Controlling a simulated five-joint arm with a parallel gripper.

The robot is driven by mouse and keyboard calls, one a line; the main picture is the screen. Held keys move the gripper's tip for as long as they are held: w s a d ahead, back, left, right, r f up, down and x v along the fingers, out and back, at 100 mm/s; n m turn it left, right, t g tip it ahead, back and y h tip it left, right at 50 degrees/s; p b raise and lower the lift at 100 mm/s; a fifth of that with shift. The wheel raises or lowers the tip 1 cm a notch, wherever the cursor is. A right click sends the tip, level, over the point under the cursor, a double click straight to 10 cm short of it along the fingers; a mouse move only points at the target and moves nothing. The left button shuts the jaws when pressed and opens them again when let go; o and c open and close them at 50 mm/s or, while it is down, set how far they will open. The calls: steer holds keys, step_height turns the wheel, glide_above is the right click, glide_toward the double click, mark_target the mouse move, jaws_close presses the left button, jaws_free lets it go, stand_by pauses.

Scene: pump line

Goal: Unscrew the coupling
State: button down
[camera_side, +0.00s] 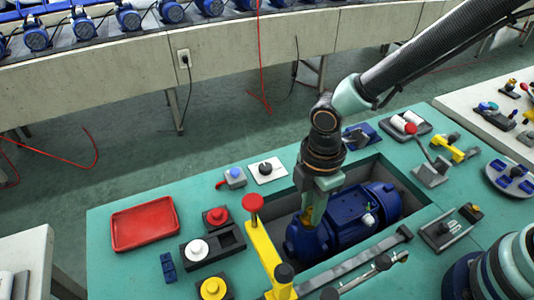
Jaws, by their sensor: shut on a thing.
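A blue pump with a ribbed motor (352,222) lies in the rectangular recess of the green bench. My gripper (311,216) points down over the left part of the pump, in front of the motor. Its jaws are shut on the coupling, which is small here and mostly hidden by the jaws. I cannot make out its thread or how far it is turned.
A yellow lever with a red knob (254,202) stands close left of my gripper. An empty red tray (145,224) lies at the bench's left. Buttons (197,249) sit between them. Grey bars (362,262) run along the recess's front. Bare green bench (120,270) shows at lower left.

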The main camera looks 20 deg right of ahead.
steer(key=n, duration=0.6)
steer(key=shift+n, duration=0.4)
steer(key=n, duration=0.7)
steer(key=c, duration=0.9)
jaws_free()
